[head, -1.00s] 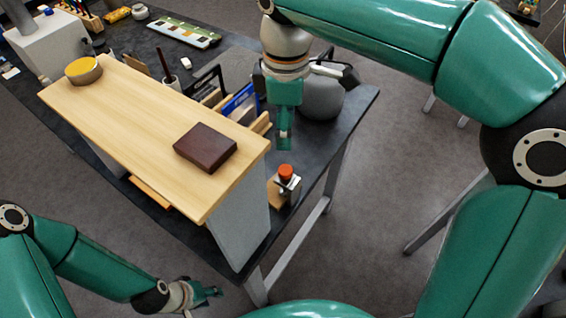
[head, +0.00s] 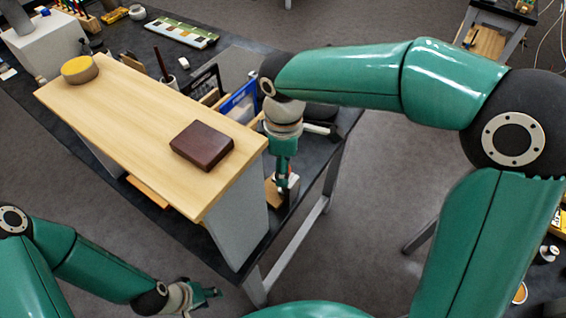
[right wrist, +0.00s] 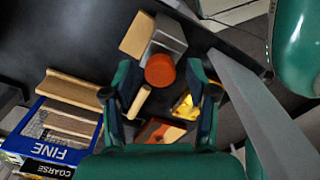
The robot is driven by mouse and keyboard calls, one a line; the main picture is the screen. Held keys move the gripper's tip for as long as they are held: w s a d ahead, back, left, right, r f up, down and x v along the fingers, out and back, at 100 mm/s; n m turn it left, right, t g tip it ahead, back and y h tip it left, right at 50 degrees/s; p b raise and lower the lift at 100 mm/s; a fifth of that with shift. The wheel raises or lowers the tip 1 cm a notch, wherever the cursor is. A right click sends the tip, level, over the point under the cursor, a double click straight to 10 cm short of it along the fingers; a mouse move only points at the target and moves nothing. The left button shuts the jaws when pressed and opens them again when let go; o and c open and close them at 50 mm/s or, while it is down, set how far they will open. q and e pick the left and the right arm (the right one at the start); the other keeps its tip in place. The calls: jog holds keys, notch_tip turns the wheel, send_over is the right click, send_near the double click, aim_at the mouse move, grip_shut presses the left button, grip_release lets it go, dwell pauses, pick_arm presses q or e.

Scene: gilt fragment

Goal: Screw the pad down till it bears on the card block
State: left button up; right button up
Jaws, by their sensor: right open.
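The orange-red knob (right wrist: 160,70) shows in the right wrist view on top of a grey metal frame (right wrist: 166,38), with a pale wooden block (right wrist: 137,35) beside it. My right gripper (right wrist: 161,84) is open, its fingers on either side of the knob in that view; I cannot tell whether they touch it. In the head view my right gripper (head: 283,178) points down over this device at the bench's right end and hides the knob. The pad and card block cannot be made out. My left gripper (head: 212,293) is low, away from the bench; its opening is unclear.
A raised wooden shelf (head: 135,115) with a dark red box (head: 202,146) stands left of my right gripper. A blue-framed box marked FINE (right wrist: 55,130) and wooden pieces lie near the device. The dark bench (head: 325,150) ends just to its right.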

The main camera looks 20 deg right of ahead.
grip_shut()
jog(key=shift+m, duration=0.5)
jog(key=m, duration=0.3)
jog(key=shift+m+b, duration=0.35)
jog(key=shift+m, duration=0.05)
jog(key=m, duration=0.4)
jog(key=shift+b, duration=0.3)
jog(key=m, duration=0.4)
jog(key=shift+m+b, duration=0.35)
jog(key=shift+m, duration=1.95)
jog(key=shift+r, duration=0.1)
